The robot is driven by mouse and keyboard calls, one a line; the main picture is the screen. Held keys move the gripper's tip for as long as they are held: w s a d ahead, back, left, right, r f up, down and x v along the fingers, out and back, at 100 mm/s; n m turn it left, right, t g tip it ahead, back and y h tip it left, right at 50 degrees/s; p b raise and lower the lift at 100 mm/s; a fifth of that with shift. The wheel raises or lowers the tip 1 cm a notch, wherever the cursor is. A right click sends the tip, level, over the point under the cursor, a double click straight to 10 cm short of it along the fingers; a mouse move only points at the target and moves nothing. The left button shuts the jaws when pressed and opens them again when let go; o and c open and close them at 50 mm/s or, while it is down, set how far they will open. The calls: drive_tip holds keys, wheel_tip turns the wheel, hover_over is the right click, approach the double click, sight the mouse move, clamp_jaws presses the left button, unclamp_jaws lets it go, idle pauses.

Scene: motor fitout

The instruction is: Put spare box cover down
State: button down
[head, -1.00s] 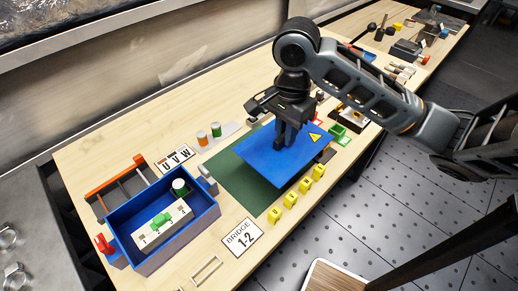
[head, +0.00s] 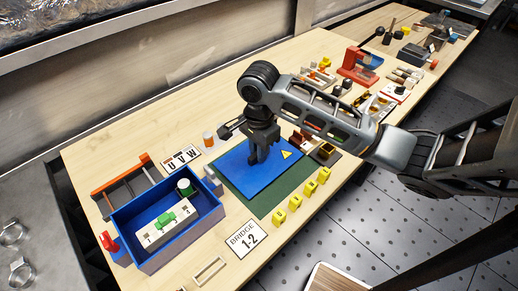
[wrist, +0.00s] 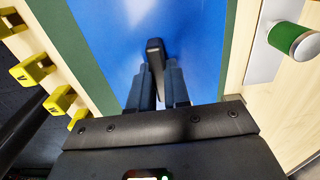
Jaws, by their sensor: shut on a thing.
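The spare box cover is a flat blue plate (head: 243,178) with a yellow warning triangle. It lies level over the back left part of a dark green mat (head: 284,192), right of the blue box. I cannot tell whether it touches the mat. My gripper (head: 259,158) points down at the cover's middle and is shut on its dark upright handle. In the wrist view, my fingers (wrist: 158,88) close around the black handle (wrist: 155,52), with the blue plate (wrist: 205,45) beneath. The fingers hide part of the handle.
The open blue box (head: 155,253) holds a white block with green parts. Several yellow tagged pieces (head: 309,187) line the mat's front edge. The BRIDGE 1-2 card (head: 247,239) is in front, the UVW card (head: 181,160) behind. An orange-topped cylinder (head: 208,139) stands close behind the cover.

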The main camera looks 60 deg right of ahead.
drive_tip(key=c, duration=1.1)
unclamp_jaws()
drive_tip(key=shift+f, duration=0.15)
wheel_tip(320, 180, up, 12)
